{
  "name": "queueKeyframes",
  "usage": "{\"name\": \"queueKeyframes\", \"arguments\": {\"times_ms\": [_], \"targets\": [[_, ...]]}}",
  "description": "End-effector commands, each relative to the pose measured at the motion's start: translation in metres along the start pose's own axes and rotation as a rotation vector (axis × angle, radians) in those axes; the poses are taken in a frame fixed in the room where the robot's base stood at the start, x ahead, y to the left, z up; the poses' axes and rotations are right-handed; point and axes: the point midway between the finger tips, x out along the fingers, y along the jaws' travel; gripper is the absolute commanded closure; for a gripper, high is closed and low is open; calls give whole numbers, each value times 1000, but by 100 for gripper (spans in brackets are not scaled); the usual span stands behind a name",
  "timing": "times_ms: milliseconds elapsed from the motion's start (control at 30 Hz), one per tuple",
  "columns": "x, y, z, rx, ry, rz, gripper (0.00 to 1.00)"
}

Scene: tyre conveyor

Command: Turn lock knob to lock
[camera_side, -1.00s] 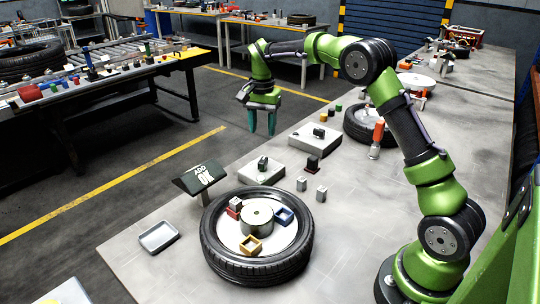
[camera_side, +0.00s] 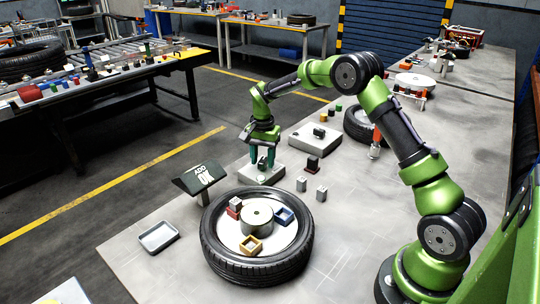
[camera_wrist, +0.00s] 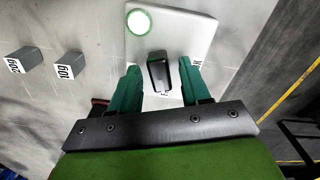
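The lock knob (camera_wrist: 159,70) is a small black handle on a pale square box (camera_side: 250,176). In the wrist view the box (camera_wrist: 200,28) bears a white disc ringed in green (camera_wrist: 138,22) and partly hidden letters beside the knob. My gripper (camera_side: 262,165) is down over this box, with its green fingers pointing downward. In the wrist view my gripper (camera_wrist: 160,72) is open, with one finger on each side of the knob. A gap shows between the knob and each finger, so it does not look gripped.
A second pale box with a black knob (camera_side: 315,139) stands behind. Grey weights (camera_side: 321,193), also in the wrist view (camera_wrist: 68,64), stand nearby. A tyre (camera_side: 257,268) with small blocks lies in front, beside a dark sign (camera_side: 199,180) and a grey tray (camera_side: 158,237).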

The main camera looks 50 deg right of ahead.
Motion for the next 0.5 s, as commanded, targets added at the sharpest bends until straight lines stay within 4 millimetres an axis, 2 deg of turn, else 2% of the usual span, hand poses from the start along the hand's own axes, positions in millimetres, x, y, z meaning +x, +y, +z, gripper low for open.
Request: {"name": "queueKeyframes", "arguments": {"times_ms": [33,200,300,500], "targets": [[0,0,0,0,0,0,62],[0,0,0,0,0,0,88],[-1,0,0,0,1,0,100],[-1,0,0,-9,1,0,100]]}}
